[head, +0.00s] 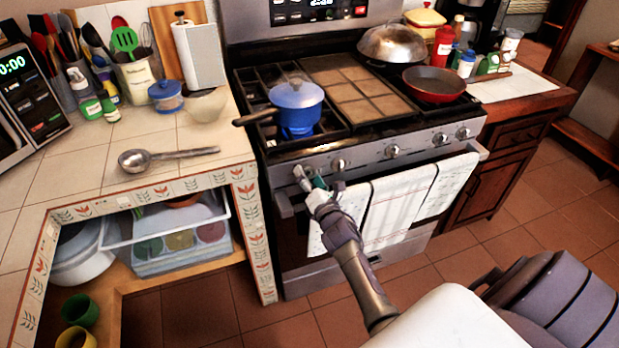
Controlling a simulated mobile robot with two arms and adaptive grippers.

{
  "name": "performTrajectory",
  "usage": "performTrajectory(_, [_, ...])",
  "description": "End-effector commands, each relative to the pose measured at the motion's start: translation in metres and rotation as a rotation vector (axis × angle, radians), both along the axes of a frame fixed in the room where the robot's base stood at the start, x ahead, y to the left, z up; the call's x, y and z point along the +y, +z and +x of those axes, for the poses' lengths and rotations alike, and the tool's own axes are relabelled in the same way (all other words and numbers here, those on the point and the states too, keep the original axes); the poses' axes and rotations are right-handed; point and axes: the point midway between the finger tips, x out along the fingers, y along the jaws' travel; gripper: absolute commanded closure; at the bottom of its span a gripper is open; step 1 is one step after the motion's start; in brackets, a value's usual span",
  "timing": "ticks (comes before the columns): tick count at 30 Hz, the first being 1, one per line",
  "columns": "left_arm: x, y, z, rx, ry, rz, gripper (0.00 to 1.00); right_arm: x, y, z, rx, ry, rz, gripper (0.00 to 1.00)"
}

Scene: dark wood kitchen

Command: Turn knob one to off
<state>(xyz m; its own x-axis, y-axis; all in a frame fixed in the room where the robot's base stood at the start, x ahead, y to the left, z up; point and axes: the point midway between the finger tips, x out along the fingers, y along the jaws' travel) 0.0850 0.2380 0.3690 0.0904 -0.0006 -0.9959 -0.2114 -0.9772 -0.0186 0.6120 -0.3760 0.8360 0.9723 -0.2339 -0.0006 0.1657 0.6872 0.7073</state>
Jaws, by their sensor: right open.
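The stove (400,166) stands in the middle of the head view with a row of several silver knobs on its front panel. The leftmost knob (299,172) is partly covered by my right gripper (312,184). The gripper is open, with its fingertips at or right by that knob; I cannot tell whether they touch it. The knob's pointer angle is hidden. The second knob (338,164) is just right of the gripper and clear of it. My left gripper is not in view.
A blue pot (297,104) sits on the left burner, its handle pointing left. A red pan (434,84) and a domed lid (392,44) are at right. Towels (392,205) hang on the oven handle beside my right arm. A counter (70,180) stands left.

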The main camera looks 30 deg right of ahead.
Motion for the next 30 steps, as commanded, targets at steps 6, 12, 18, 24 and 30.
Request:
performTrajectory(6, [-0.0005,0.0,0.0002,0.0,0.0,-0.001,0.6,-0.0001,0.0001,-0.0003,0.0,0.0,0.0,0.43])
performTrajectory(12, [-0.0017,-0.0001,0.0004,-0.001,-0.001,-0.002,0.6,0.0,0.0001,-0.0004,0.0,0.0,0.0,0.76])
performTrajectory(18, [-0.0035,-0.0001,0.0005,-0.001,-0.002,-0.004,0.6,0.0,0.0,-0.0005,-0.001,0.0,0.005,0.86])
performTrajectory(24, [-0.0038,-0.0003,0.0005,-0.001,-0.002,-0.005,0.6,0.0,-0.0001,-0.0005,-0.012,0.0,0.052,0.86])
performTrajectory(30, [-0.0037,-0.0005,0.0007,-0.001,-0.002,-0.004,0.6,0.0,-0.0003,-0.0006,-0.041,0.0,0.171,0.86])
